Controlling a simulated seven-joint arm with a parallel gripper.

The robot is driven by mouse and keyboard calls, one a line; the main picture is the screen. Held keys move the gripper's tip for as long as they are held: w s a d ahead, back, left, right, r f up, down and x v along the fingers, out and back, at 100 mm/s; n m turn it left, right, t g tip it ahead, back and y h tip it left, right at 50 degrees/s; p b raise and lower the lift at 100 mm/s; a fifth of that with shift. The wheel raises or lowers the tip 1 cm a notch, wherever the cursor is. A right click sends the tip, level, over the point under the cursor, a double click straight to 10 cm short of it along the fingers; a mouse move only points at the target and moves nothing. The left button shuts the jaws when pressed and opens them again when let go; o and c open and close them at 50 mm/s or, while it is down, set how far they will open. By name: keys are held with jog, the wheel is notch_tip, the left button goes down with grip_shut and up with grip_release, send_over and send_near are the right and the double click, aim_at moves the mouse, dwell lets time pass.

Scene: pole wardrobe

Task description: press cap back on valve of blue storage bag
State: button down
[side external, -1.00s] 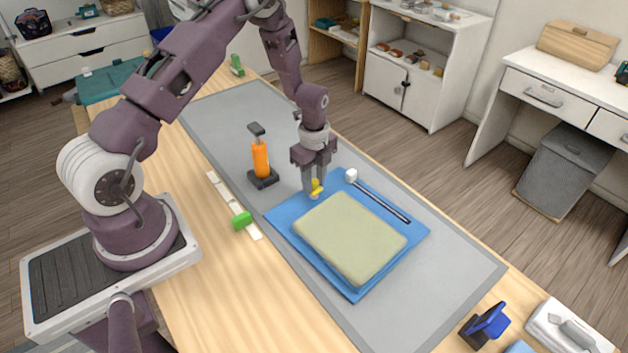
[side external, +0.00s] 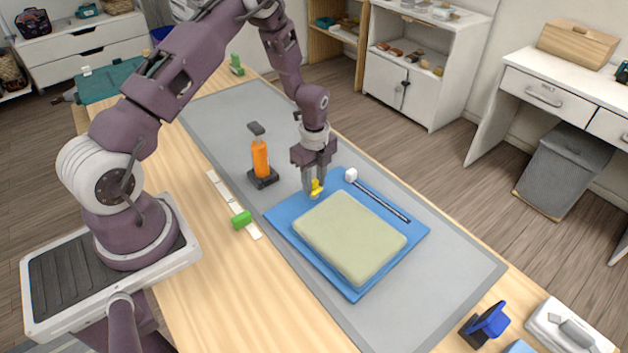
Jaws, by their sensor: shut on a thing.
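The blue storage bag (side external: 350,288) lies flat on the grey mat, with a pale green padded block (side external: 350,237) on its middle. My gripper (side external: 313,193) points down over the bag's far left corner. It is shut on a small yellow cap (side external: 317,188). The valve under the cap is mostly hidden by the fingers and cap, and I cannot tell whether the cap touches it.
An orange pump (side external: 260,158) on a dark base stands left of my gripper. A dark strip with a white slider (side external: 351,175) lies along the bag's far edge. A blue stand (side external: 490,322) is at front right. The mat (side external: 440,278) is clear on the right.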

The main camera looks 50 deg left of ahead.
dwell(0.3)
jog(key=shift+c, duration=2.3)
grip_release()
jog(key=shift+r, duration=3.5)
jog(key=shift+c, duration=0.2)
grip_shut()
